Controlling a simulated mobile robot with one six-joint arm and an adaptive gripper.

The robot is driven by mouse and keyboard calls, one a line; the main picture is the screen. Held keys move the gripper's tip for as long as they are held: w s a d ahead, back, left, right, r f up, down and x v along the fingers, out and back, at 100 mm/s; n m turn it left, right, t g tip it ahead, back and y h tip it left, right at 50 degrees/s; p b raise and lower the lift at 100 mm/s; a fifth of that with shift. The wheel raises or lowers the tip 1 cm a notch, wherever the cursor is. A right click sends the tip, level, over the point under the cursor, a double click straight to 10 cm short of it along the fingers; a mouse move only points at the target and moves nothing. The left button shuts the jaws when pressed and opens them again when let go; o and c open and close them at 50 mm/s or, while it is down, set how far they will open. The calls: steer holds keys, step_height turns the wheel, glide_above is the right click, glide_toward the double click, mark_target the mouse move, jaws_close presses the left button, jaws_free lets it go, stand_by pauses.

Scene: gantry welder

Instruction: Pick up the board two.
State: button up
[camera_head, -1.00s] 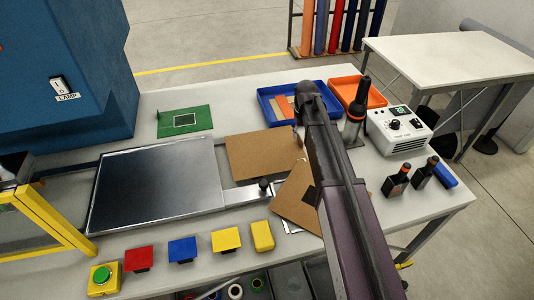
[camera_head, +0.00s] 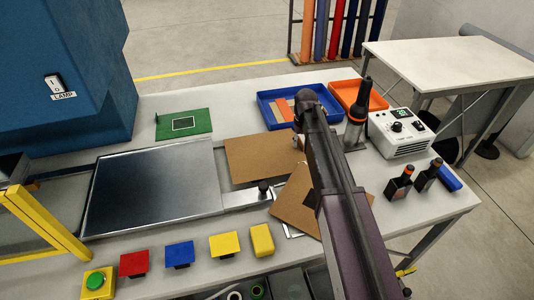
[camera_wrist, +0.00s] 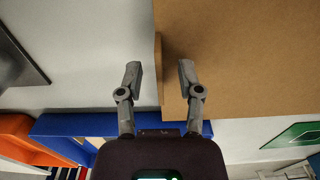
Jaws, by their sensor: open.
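Two brown boards lie on the table; no label shows which is board two. One brown board (camera_head: 258,158) lies flat behind the metal slide. The other brown board (camera_head: 296,208) lies turned at an angle nearer the front, partly hidden by my arm. My gripper (camera_head: 299,136) is at the right edge of the rear board; my arm hides part of it in the head view. In the wrist view my gripper (camera_wrist: 160,75) is open and empty. A brown board (camera_wrist: 245,55) fills the upper right there, its edge showing between the fingertips.
A blue tray (camera_head: 268,119) with orange pieces and an orange tray (camera_head: 374,101) stand behind my gripper. A black tool on a stand (camera_head: 357,125) and a white control unit (camera_head: 402,149) are on the right. A green board (camera_head: 160,133) and a dark plate (camera_head: 150,185) lie left.

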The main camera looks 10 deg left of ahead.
jaws_close()
steer(key=shift+r, duration=0.15)
step_height(320, 180, up, 10)
steer(key=p, duration=1)
stand_by(0.8)
